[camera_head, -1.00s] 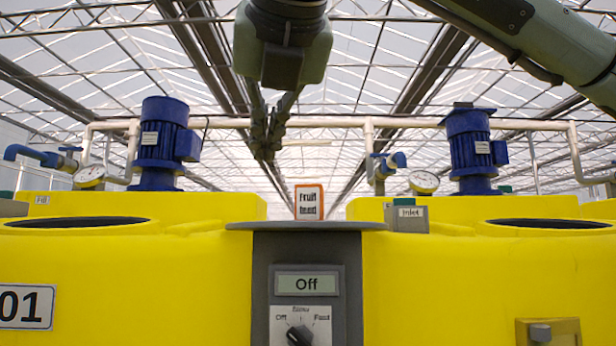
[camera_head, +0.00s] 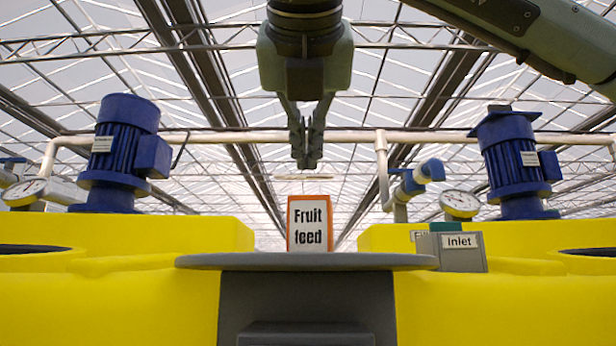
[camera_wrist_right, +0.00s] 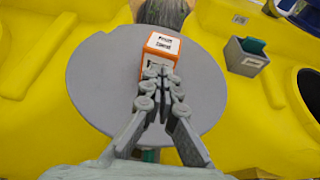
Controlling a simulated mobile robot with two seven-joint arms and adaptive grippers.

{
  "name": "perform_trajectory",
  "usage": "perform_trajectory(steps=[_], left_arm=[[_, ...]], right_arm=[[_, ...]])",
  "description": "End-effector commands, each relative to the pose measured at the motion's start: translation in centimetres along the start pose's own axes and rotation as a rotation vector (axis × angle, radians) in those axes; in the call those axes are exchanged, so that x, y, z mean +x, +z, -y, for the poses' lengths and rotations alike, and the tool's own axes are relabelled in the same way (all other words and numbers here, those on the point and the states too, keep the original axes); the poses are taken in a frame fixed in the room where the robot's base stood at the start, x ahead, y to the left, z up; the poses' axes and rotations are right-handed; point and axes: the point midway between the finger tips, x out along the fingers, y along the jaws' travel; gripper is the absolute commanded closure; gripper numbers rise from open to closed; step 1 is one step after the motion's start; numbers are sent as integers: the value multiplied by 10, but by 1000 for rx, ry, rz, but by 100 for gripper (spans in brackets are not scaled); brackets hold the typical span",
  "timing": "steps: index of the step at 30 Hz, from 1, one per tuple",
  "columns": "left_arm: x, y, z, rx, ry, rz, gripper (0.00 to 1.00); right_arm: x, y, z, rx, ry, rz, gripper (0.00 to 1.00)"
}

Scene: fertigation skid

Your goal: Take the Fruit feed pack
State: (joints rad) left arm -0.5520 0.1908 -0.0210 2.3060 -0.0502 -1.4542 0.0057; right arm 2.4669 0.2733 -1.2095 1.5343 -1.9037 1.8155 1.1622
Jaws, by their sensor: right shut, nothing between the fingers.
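The Fruit feed pack (camera_head: 310,223) is a small orange box with a white label reading "Fruit feed". It stands upright on a round grey shelf (camera_head: 210,262) between two yellow tanks. It also shows in the right wrist view (camera_wrist_right: 163,45), near the far side of the round shelf (camera_wrist_right: 95,75). My right gripper (camera_head: 307,165) hangs above the pack in the head view, fingers together and empty. In the right wrist view its fingertips (camera_wrist_right: 157,72) overlap the pack's near lower edge; I cannot tell whether they touch. My left gripper is not in view.
Yellow tanks (camera_head: 110,300) flank the shelf. Blue motors (camera_head: 122,150) stand on both sides, with pipes and gauges (camera_head: 460,204) behind. A grey box labelled Inlet (camera_head: 459,252) sits right of the shelf. The shelf around the pack looks clear.

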Motion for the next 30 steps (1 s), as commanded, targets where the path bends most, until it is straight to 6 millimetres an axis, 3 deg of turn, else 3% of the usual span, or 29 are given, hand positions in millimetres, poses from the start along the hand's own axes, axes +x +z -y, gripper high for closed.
perform_trajectory(steps=[16, 20, 30], left_arm=[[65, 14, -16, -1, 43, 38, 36], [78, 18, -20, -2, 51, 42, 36], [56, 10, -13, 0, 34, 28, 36]], right_arm=[[98, 38, 0, 1, -1, -3, 100], [110, 33, 1, -3, -1, -2, 100], [113, 21, 0, -2, 0, -5, 100]])
